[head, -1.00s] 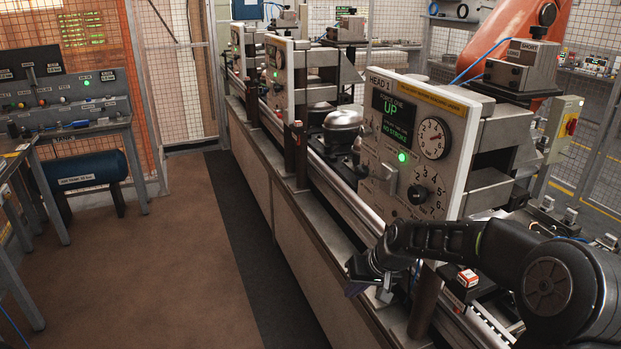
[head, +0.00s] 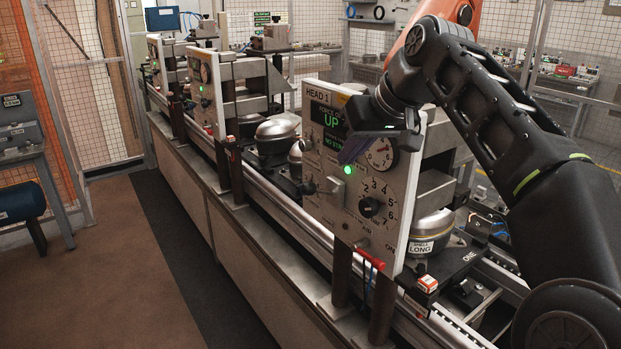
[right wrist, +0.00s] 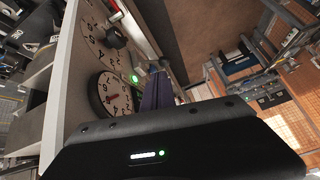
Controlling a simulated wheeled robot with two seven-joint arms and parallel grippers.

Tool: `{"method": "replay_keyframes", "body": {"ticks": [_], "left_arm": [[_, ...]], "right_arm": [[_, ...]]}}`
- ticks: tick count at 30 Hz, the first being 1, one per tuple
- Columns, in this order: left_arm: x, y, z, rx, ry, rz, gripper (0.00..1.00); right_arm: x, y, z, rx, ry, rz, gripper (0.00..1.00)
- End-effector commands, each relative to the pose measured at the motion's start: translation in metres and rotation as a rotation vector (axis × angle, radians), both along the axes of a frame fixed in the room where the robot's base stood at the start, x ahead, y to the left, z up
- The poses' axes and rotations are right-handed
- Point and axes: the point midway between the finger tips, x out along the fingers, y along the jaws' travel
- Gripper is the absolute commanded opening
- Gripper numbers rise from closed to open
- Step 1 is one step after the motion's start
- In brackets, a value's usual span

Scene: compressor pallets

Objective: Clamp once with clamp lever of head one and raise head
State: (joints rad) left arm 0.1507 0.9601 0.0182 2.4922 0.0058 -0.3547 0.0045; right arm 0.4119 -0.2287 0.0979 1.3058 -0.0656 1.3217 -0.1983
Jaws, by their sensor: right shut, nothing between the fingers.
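The head one panel (head: 322,165) is a pale upright plate with a display reading UP, a lit green light (head: 347,169), a round gauge (head: 381,154) and a numbered knob (head: 369,207). A lever with a red handle (head: 370,258) sticks out at the panel's lower edge; its label is too small to read. My right gripper (head: 352,150) is shut and empty in front of the panel's upper half, beside the gauge and well above the red handle. Its purple fingers show in the right wrist view (right wrist: 156,93). My left gripper is not in view.
A domed shell marked LONG (head: 430,232) sits under head one on the rail line. A small red and white box (head: 428,283) lies near it. Other heads stand farther back along the bench. The brown floor (head: 115,270) at left is clear.

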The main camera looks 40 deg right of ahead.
Motion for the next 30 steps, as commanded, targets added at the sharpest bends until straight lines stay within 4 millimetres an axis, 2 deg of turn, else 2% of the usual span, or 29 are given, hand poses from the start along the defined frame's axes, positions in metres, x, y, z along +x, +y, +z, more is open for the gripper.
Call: {"method": "replay_keyframes", "body": {"ticks": [4,17,23,30], "left_arm": [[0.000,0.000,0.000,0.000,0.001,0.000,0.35],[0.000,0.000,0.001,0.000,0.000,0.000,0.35],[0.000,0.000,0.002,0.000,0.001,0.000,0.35],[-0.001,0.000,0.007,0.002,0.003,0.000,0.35]], "right_arm": [[-0.007,-0.001,0.008,-0.005,-0.005,-0.004,0.00],[-0.002,-0.001,0.001,-0.003,-0.002,-0.002,0.00],[0.013,-0.001,-0.018,-0.002,0.000,-0.002,0.00],[0.042,-0.002,-0.055,-0.001,0.000,-0.002,0.00]]}}
